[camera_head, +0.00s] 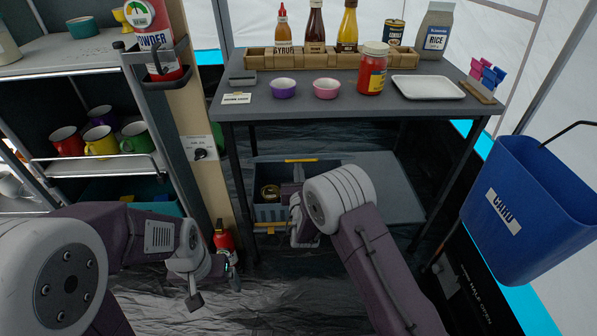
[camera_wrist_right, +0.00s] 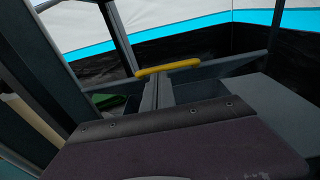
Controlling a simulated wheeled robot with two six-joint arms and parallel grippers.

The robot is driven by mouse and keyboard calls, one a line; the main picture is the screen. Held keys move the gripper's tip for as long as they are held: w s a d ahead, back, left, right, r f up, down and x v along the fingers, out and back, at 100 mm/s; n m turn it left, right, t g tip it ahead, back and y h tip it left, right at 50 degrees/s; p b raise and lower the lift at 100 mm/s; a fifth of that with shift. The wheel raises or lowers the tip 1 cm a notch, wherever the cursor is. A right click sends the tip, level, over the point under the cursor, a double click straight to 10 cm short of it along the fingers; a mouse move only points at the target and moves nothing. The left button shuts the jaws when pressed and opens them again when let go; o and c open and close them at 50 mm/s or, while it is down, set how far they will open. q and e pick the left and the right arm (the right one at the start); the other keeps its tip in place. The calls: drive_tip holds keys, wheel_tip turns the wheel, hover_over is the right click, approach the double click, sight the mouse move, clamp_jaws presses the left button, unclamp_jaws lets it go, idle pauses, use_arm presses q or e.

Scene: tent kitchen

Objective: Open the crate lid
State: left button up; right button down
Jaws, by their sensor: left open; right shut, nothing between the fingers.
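The grey-blue crate (camera_head: 271,213) stands on the floor under the table, with yellow handles on its far and near sides. Its left part is open from above, and a can (camera_head: 270,192) shows inside. A flat grey lid panel (camera_head: 392,190) extends to the right of the crate. The right wrist view shows the far yellow handle (camera_wrist_right: 168,67), a green thing (camera_wrist_right: 108,101) inside and the grey panel (camera_wrist_right: 275,115). My right gripper (camera_head: 297,224) is shut and empty at the crate's near side, partly hidden by its wrist. My left gripper (camera_head: 215,288) is open and empty, left of the crate.
The table (camera_head: 345,104) with bottles, bowls and a jar stands above the crate, its legs on both sides. A red extinguisher (camera_head: 223,237) stands beside the wooden post. A blue bin (camera_head: 527,210) hangs at right. A shelf with mugs is at left.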

drive_tip(key=w+r+g+p, duration=0.1)
drive_tip(key=p, duration=0.1)
drive_tip(key=w+r+g+p, duration=0.1)
drive_tip(key=w+r+p, duration=0.1)
drive_tip(key=p, duration=0.1)
drive_tip(key=w+r+g+p, duration=0.1)
drive_tip(key=r+p, duration=0.1)
drive_tip(key=p, duration=0.1)
drive_tip(key=shift+w+r, duration=0.15)
drive_tip(key=shift+r, duration=0.1)
drive_tip(key=shift+w+r, duration=0.3)
drive_tip(key=shift+w, duration=0.05)
